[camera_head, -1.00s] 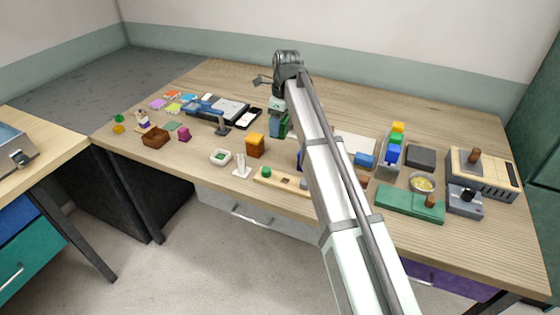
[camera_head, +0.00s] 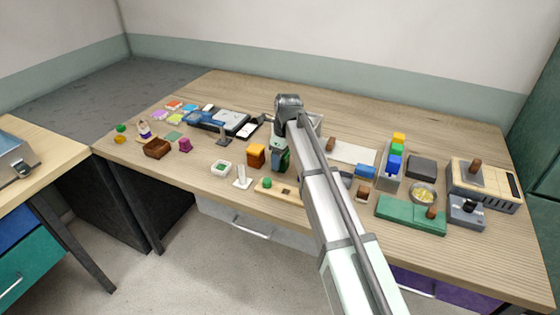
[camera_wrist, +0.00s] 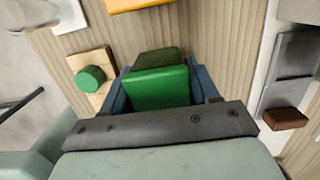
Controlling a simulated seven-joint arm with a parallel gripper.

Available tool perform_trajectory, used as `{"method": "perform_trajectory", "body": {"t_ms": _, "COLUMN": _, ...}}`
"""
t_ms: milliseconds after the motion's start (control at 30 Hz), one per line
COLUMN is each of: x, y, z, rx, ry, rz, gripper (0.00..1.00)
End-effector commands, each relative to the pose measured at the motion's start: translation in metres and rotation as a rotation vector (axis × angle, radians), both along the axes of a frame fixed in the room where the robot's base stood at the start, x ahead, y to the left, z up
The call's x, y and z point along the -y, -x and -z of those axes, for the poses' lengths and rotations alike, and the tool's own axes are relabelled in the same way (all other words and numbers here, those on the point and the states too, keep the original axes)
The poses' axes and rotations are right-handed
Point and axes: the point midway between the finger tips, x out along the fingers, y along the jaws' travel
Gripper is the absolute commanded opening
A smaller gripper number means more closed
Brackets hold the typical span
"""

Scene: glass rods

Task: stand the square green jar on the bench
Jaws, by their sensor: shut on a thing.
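The square green jar (camera_wrist: 158,90) is between the two blue fingers of my gripper (camera_wrist: 160,97) in the wrist view. The fingers are shut on its sides, and its bright green top faces the camera. In the head view my gripper (camera_head: 280,168) points down just right of an orange block, with a little of the green jar (camera_head: 287,158) showing. Whether the jar's base touches the wooden bench (camera_head: 455,108) cannot be told, since the gripper and arm hide much of it.
The orange block (camera_head: 256,155) stands close to the left of the gripper. A wooden board with a green knob (camera_head: 267,183) lies in front. A white stand (camera_head: 242,178) and a small white dish (camera_head: 221,168) are farther left. The back right of the bench is clear.

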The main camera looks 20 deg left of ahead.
Motion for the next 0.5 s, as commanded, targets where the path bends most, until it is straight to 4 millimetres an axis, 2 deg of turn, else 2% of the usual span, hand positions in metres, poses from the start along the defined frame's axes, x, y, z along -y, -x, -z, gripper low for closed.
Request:
{"method": "perform_trajectory", "body": {"t_ms": 133, "x": 0.0001, "y": 0.0001, "z": 0.0135, "rx": 0.001, "ry": -0.001, "rz": 0.0, "gripper": 0.2}}
{"method": "perform_trajectory", "body": {"t_ms": 500, "x": 0.0, "y": 0.0, "z": 0.0164, "rx": 0.0, "ry": -0.001, "rz": 0.0, "gripper": 0.2}}
